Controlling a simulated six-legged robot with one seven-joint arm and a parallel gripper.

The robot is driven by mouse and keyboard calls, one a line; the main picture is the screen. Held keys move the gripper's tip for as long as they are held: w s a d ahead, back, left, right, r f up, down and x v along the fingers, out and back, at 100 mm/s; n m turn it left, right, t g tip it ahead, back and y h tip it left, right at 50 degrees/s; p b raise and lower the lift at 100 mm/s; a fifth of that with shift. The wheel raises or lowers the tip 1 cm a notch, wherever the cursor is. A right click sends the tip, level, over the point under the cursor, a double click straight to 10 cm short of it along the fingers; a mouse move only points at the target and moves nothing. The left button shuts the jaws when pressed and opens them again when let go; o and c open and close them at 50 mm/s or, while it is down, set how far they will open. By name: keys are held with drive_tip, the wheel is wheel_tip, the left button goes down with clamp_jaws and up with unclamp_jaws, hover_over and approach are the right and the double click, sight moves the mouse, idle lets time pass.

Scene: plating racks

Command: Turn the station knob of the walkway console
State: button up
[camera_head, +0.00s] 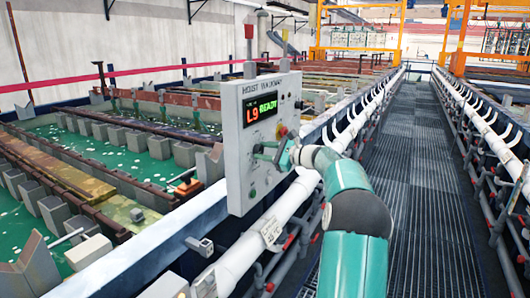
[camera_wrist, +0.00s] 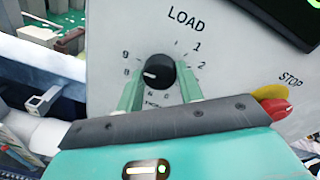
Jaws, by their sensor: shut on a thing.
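The walkway console (camera_head: 236,165) is a light grey box on the left side of the walkway. Its screen (camera_head: 262,108) reads "L9 READY". In the wrist view the round black station knob (camera_wrist: 160,68) sits below the word LOAD in a ring of numbers. Its white mark points left and slightly down, near the 8. My gripper (camera_wrist: 159,80) is shut on the knob, with one green finger on each side. The lower numbers are partly hidden by my gripper. In the head view my gripper (camera_head: 284,153) is at the console's face and covers much of the knob area.
A red stop button (camera_wrist: 274,111) with a yellow collar is close to the right of my gripper. A white rail (camera_head: 240,250) runs below the console. Green tanks (camera_head: 150,143) lie to the left. The grating walkway (camera_head: 410,190) on the right is clear.

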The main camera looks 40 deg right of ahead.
drive_tip(key=shift+d+f+m, duration=0.1)
drive_tip(key=shift+m, duration=0.2)
drive_tip(key=o, duration=1)
drive_tip(key=f+v, duration=0.1)
drive_tip(key=v, duration=1.2)
drive_tip(key=shift+s+r, duration=0.4)
drive_tip(key=shift+r, duration=0.1)
